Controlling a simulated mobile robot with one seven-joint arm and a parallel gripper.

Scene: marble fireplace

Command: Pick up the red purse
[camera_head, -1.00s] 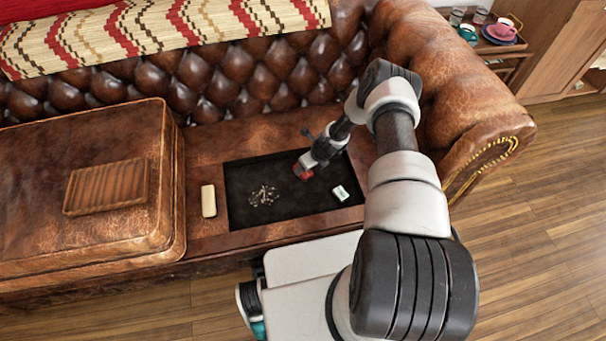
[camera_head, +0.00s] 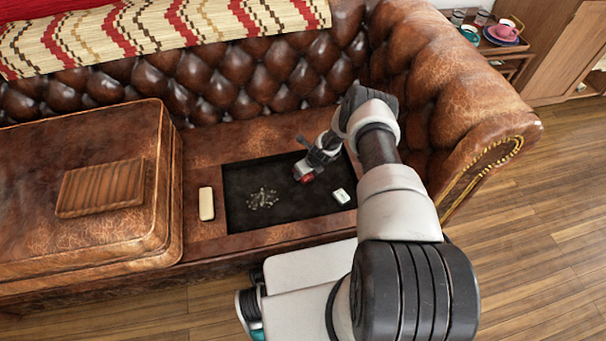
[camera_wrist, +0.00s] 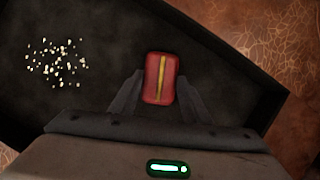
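The red purse (camera_wrist: 160,79) is a small red block with a yellow stripe down its middle. It lies in the dark tray (camera_wrist: 95,100) and shows in full in the wrist view. My gripper (camera_wrist: 160,88) is open, with one finger on each side of the lower part of the purse. Dark gaps seem to show beside the fingers; I cannot tell whether they touch it. In the head view the purse (camera_head: 307,179) is partly hidden by my gripper (camera_head: 304,172) above it.
The tray (camera_head: 285,222) sits on the leather sofa. A heap of small pale pieces (camera_head: 262,198) and a small white-green box (camera_head: 341,196) lie in it. A cream bar (camera_head: 207,204) is left of the tray. The sofa's back (camera_head: 240,80) and right armrest (camera_head: 450,80) rise close by.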

